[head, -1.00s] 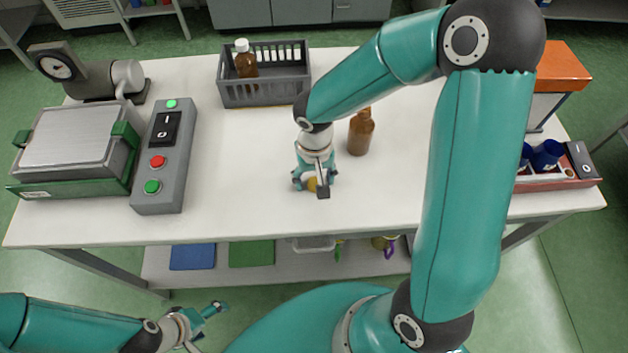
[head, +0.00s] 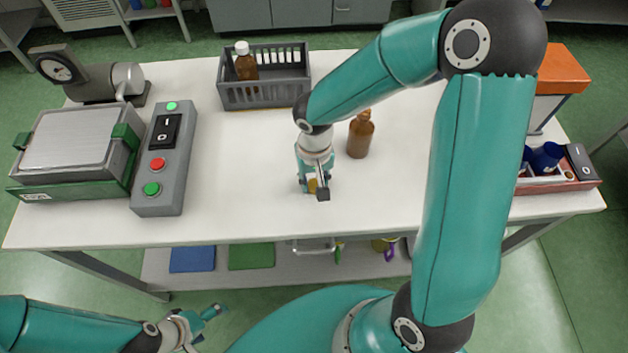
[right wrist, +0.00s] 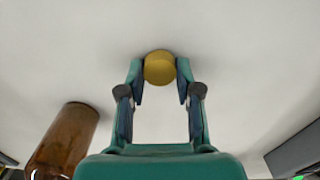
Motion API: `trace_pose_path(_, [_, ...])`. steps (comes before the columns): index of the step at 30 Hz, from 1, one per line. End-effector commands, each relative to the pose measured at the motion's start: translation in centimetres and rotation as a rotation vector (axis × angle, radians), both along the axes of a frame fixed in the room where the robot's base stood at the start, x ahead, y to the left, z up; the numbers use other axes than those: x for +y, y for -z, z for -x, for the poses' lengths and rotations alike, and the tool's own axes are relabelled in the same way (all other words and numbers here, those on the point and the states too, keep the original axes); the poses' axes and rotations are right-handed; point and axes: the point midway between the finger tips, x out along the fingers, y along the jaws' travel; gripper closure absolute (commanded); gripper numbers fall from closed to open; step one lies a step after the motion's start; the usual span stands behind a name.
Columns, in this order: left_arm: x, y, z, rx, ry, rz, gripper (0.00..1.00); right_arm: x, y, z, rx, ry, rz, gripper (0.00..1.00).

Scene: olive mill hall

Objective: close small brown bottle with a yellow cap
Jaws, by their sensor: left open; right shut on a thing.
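The small brown bottle (head: 360,136) stands upright and uncapped on the white table, just right of my right gripper. It also shows at the lower left of the right wrist view (right wrist: 66,142). My right gripper (head: 315,187) points down at the table and is shut on the yellow cap (right wrist: 159,67), which sits between its fingertips. In the head view only a bit of the cap (head: 312,186) shows. My left gripper (head: 207,325) is open and empty, low at the left, in front of the table.
A grey crate (head: 265,97) at the back holds a white-capped brown bottle (head: 246,66). A grey button box (head: 165,180) and a green-grey device (head: 80,140) stand at the left. A red tray (head: 560,182) with blue items is at the right. The table's front middle is clear.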

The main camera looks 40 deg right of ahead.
Motion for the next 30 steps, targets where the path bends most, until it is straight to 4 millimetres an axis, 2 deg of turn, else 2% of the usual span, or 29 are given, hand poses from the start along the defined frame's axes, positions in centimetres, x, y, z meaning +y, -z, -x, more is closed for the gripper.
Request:
trace_pose_path(5, [0.0,0.0,0.0,0.0,0.0,0.0,0.15,0.0,-1.3,-0.1,-0.005,-0.001,0.001,0.79])
trace_pose_path(11, [0.0,0.0,0.0,0.0,0.0,0.0,0.15,0.0,-4.4,-0.2,-0.009,0.0,0.001,0.79])
trace_pose_path(21, [0.0,0.3,0.0,0.0,0.0,0.0,0.15,0.1,-13.1,-0.2,-0.01,-0.001,-0.001,0.79])
trace_pose_path(27, [0.0,0.3,0.0,0.0,0.0,0.0,0.15,0.1,-17.2,-0.1,-0.006,-0.002,-0.001,0.79])
trace_pose_path(30, [0.0,0.3,0.0,0.0,0.0,0.0,0.15,0.1,-18.5,-0.1,-0.004,-0.001,-0.001,0.79])
